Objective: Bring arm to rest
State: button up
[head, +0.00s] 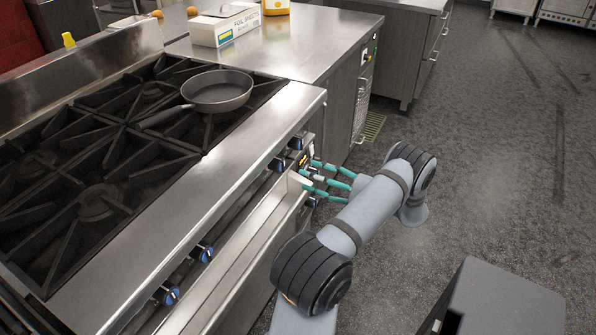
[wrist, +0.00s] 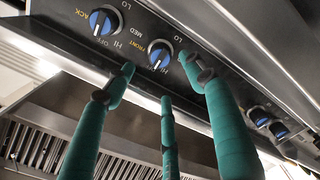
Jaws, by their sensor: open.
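My gripper (head: 324,182) has teal fingers and reaches to the stove's front control panel in the head view. In the wrist view my gripper (wrist: 160,85) is open, with its three fingers spread below and around a blue and silver knob (wrist: 159,54) marked FRONT. The fingertips are close to this knob; I cannot tell whether they touch it. A second knob (wrist: 103,21), marked BACK, is to its left. My grey arm (head: 365,212) stretches out over the floor beside the stove.
A steel counter (head: 300,45) with a foil sheets box (head: 225,24) adjoins the stove. More knobs (head: 166,294) line the panel. The floor (head: 480,150) to the right is clear.

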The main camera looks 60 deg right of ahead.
aim_at(284, 167)
jog(key=shift+s, duration=0.6)
jog(key=w, duration=0.8)
jog(key=w+a, duration=0.1)
jog(key=w, duration=0.3)
